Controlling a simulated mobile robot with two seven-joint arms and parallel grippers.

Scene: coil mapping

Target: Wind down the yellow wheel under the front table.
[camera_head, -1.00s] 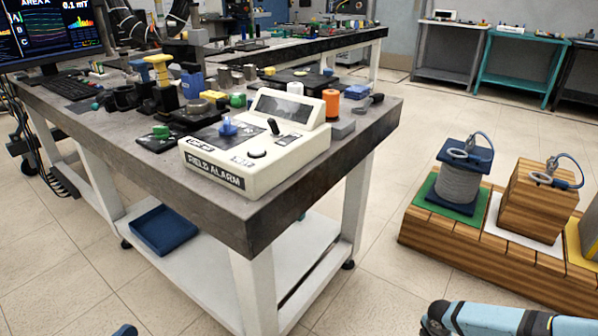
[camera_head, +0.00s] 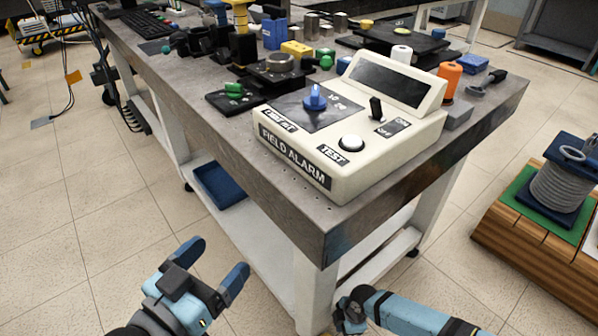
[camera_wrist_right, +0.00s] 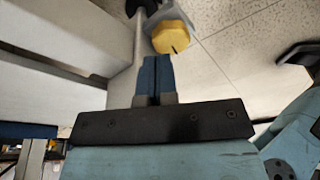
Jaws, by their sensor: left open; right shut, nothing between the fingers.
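The yellow wheel (camera_wrist_right: 172,38) shows in the right wrist view at the top, low beside a white table leg. My right gripper (camera_wrist_right: 157,62) is shut and empty, its blue fingertips right by the wheel's near edge; I cannot tell whether they touch it. In the head view the wheel is hidden, and my right arm (camera_head: 400,312) reaches to the foot of the front table's near leg. The front table (camera_head: 285,215) has a grey top on a white frame. My left gripper (camera_head: 212,266) is open and empty over the floor, left of the table.
The cream field alarm box (camera_head: 335,165) sits at the table's near corner. A blue tray (camera_head: 220,187) lies on the lower shelf. A wooden stand (camera_head: 510,245) with a coil (camera_head: 562,185) is at the right.

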